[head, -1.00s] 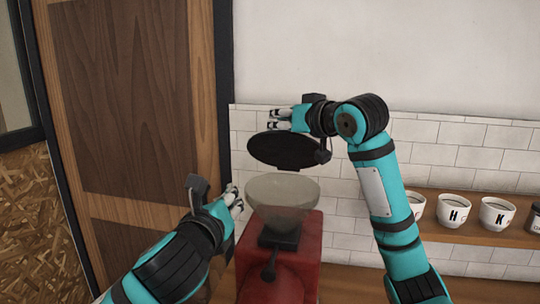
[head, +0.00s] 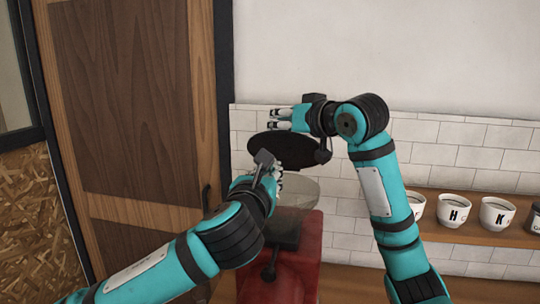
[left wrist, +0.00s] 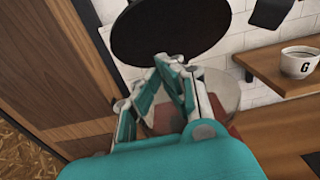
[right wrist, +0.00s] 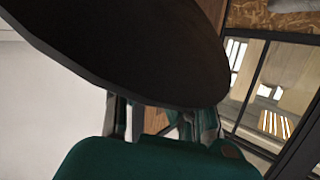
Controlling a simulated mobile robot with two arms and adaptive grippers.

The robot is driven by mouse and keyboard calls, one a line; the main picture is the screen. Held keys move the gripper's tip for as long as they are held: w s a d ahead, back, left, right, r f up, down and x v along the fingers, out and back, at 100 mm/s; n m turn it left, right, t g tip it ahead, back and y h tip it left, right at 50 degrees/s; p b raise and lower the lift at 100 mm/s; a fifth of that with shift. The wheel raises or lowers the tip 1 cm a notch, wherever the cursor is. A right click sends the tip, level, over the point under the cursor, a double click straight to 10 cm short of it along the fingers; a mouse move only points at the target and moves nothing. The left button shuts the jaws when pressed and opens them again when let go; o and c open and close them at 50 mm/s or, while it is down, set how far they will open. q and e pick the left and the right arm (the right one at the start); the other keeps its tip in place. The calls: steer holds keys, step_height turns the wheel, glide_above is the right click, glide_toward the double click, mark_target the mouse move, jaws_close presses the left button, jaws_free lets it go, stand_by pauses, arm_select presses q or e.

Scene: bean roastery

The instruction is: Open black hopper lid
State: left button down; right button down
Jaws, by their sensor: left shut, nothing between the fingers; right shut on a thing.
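The black hopper lid (head: 290,148) is a dark disc held apart above the clear hopper (head: 300,192) of the red grinder (head: 300,270). My right gripper (head: 280,120) is shut on the lid from above. In the right wrist view the lid (right wrist: 130,45) fills the upper part and hides the fingertips. My left gripper (head: 279,172) is shut and empty, just below the lid and in front of the hopper. In the left wrist view its fingers (left wrist: 172,62) point at the lower edge of the lid (left wrist: 170,28), and the hopper (left wrist: 222,90) is partly hidden behind them. Contact with the lid is unclear.
A wooden shelf (head: 465,235) with several lettered white cups (head: 453,210) is on the right, beyond my right arm. A wooden door (head: 125,100) stands on the left. White wall tiles are behind the grinder.

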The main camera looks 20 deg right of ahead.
mark_target(275, 147)
arm_select(q)
steer(key=shift+w+d+r, duration=0.35)
steer(key=shift+w+r, duration=0.15)
steer(key=shift+r, duration=0.2)
steer(key=shift+w+d+r, duration=0.35)
steer(key=shift+w+r, duration=0.1)
steer(key=shift+r, duration=0.2)
arm_select(e)
steer(key=shift+d, duration=0.4)
